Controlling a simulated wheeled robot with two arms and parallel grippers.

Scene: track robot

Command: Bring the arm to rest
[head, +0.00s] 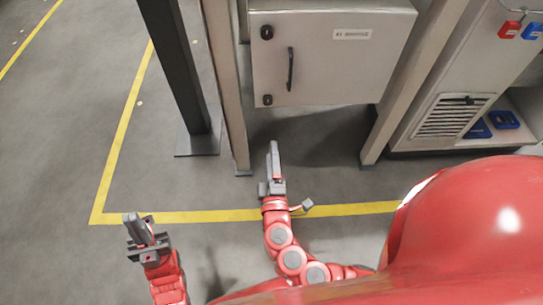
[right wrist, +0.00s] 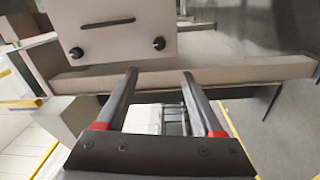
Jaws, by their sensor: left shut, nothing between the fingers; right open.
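My left gripper (head: 132,219) is at the lower left of the head view, shut and empty, over the grey floor near the corner of a yellow line. My right arm reaches forward from the bottom middle of the head view. Its gripper (head: 273,148) points toward the foot of the cabinet frame and holds nothing. In the right wrist view the two dark fingers of my right gripper (right wrist: 160,76) stand apart with a clear gap between them.
A grey cabinet (head: 330,60) with a black handle hangs between posts ahead; it also shows in the right wrist view (right wrist: 115,28). A dark post (head: 178,70) stands left of it. A vented unit (head: 452,117) is at the right. Floor at the left is clear.

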